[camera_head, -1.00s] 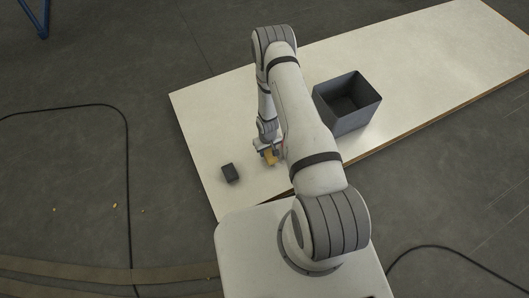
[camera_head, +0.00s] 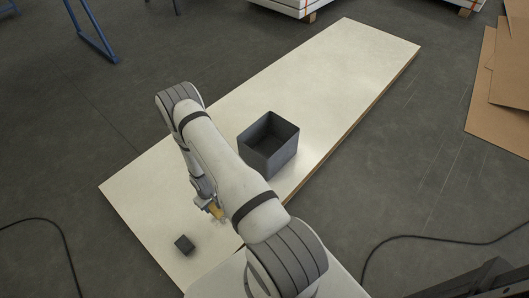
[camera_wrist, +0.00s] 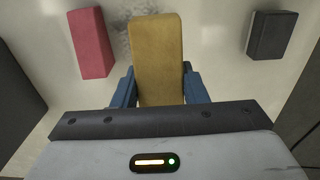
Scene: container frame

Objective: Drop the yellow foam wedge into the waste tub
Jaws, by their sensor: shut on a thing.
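The yellow foam wedge (camera_wrist: 158,55) stands between the blue fingers of my gripper (camera_wrist: 158,88) in the wrist view, and the fingers are shut on it. The waste tub (camera_head: 285,158) is a dark grey, open-topped square box on the table, right of and beyond my gripper. The part of its floor that I see looks empty.
A dark block (camera_head: 184,244) lies on the table (camera_head: 335,75) near its left end; it also shows in the wrist view (camera_wrist: 272,30). A pink block (camera_wrist: 88,42) lies left of the wedge in the wrist view. The table beyond the tub is clear.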

